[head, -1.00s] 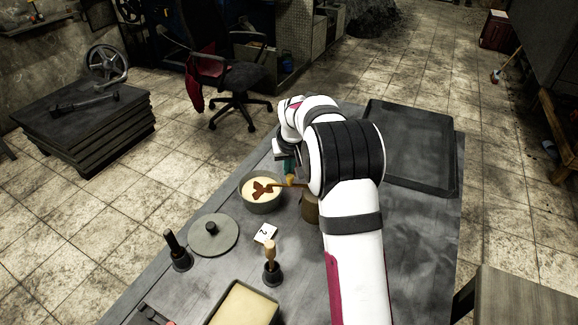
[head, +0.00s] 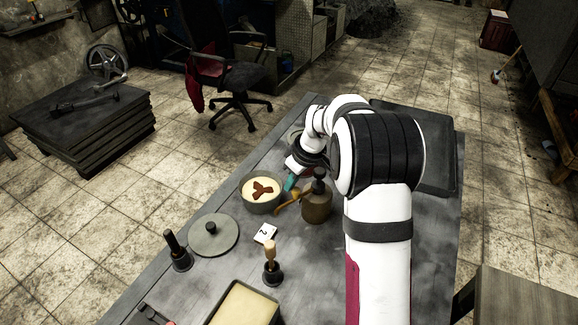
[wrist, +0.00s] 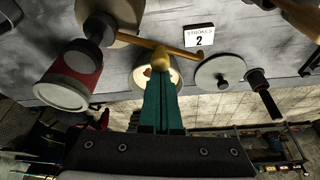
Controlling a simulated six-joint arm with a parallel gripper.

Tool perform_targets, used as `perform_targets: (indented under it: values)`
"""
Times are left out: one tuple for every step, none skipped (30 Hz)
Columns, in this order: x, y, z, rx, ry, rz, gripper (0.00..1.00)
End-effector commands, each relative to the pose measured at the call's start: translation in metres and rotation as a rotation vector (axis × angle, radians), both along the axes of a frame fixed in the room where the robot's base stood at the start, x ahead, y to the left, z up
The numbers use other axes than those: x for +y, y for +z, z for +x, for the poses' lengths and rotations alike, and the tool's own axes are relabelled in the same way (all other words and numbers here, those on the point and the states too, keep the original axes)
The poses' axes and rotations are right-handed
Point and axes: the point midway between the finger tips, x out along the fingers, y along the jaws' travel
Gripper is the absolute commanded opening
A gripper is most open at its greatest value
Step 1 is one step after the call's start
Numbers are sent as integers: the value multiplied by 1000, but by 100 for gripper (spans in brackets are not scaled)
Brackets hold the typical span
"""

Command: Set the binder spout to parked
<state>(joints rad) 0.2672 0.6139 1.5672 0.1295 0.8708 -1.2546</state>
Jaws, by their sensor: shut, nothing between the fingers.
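The binder dispenser (head: 317,207) is a brown pot with a dark pump top on the table; part of it also shows in the wrist view (wrist: 122,10). Its golden-brown spout (head: 288,201) points toward the front left, past the near right side of the sand bowl (head: 262,205). In the wrist view the spout (wrist: 160,44) runs toward the number card. The pale sand in the bowl carries a brown three-lobed mark. My gripper (head: 290,184), with green fingers (wrist: 158,78), is shut and empty between bowl and dispenser, on the spout's far side. I cannot tell whether it touches the spout.
A card reading "STROKES 2" (head: 265,233), a grey lidded disc (head: 205,240), a black-handled tool (head: 178,252) and a wooden-handled tool (head: 271,268) stand nearer the front. A red can (wrist: 75,72) is beside my gripper. A dark tray (head: 440,170) lies back right.

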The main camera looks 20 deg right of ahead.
Motion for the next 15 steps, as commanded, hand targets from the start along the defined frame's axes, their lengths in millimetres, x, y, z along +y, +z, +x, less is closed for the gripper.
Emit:
perform_targets:
  values:
    - [-1, 0, -3, -1, 37, 1, 0]
    - [-1, 0, -5, 0, 63, 1, 0]
    - [-2, 0, -8, -1, 97, 1, 0]
    - [-3, 0, -10, 0, 122, 0, 0]
    - [-3, 0, -12, 0, 147, 1, 0]
    - [-4, 0, -14, 0, 178, 0, 0]
    - [-4, 0, -16, 0, 195, 1, 0]
    - [-5, 0, -18, 1, 192, 0, 0]
    - [-6, 0, -20, 1, 191, 0, 0]
    - [-6, 0, -21, 1, 191, 0, 0]
    - [-7, 0, -22, -1, 191, -1, 0]
    - [-8, 0, -24, -1, 191, -1, 0]
    - [-8, 0, -25, -1, 191, -1, 0]
    - [-9, 0, -26, 0, 190, 0, 0]
    - [-9, 0, -27, 0, 190, 0, 0]
